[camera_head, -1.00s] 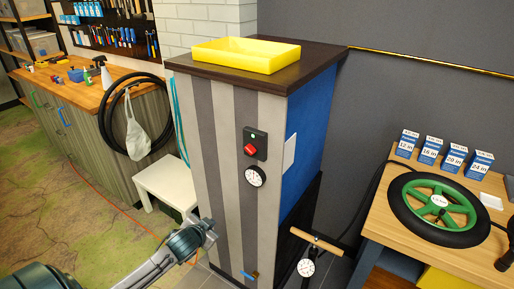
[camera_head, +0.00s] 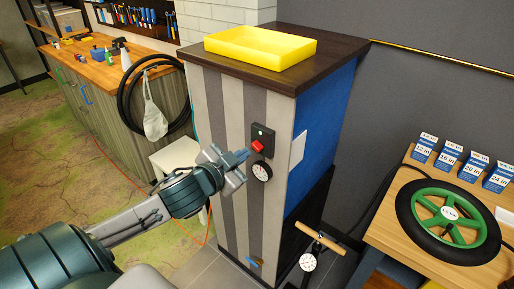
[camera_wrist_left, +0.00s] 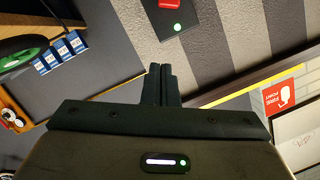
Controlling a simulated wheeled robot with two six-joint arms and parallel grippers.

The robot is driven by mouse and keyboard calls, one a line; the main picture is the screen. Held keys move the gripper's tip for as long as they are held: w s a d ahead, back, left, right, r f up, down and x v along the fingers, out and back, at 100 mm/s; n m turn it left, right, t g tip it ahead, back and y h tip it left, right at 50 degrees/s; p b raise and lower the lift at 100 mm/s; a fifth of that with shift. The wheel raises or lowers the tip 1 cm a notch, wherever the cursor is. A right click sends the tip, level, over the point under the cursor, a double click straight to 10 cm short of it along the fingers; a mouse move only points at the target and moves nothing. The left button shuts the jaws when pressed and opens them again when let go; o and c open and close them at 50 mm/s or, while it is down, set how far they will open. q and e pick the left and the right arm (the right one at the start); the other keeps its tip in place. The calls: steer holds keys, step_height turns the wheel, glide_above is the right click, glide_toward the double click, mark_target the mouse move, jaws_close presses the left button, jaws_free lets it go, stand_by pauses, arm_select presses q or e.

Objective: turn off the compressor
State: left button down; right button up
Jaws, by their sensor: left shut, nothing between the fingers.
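The compressor cabinet (camera_head: 230,130) is a tall box with grey and beige stripes and a dark top. On its front is a dark switch panel (camera_head: 265,136) with a red switch (camera_head: 258,146) and a small lit green light (camera_head: 260,131). A round gauge (camera_head: 262,172) sits just below. My left gripper (camera_head: 245,156) is shut and empty, just left of the switch; I cannot tell if it touches. In the left wrist view, my left fingers (camera_wrist_left: 161,84) are together, and the red switch (camera_wrist_left: 168,3) and lit green light (camera_wrist_left: 177,28) show above them. My right gripper is not in view.
A yellow tray (camera_head: 260,48) rests on the cabinet. A floor pump (camera_head: 308,262) stands at its lower right. A wooden table (camera_head: 385,212) at the right carries a green-rimmed wheel (camera_head: 448,219) and blue boxes (camera_head: 450,157). A white stool (camera_head: 177,155) and a workbench (camera_head: 95,75) are at the left.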

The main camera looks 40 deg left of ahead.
arm_select(q)
glide_above(257, 146)
steer(key=s+d, duration=0.3)
steer(key=d, duration=0.1)
steer(key=shift+w+a+f, duration=0.1)
steer(key=shift+a+f, duration=0.05)
steer(key=shift+f, duration=0.75)
steer(key=f, duration=0.1)
steer(key=a+f, duration=0.1)
steer(key=f+p, duration=0.1)
steer(key=shift+w+a, duration=0.2)
steer(key=shift+a, duration=0.15)
steer(key=shift+s+a+f, duration=0.15)
steer(key=shift+a+f, duration=0.1)
steer(key=shift+f, duration=0.15)
steer(key=shift+d, duration=0.1)
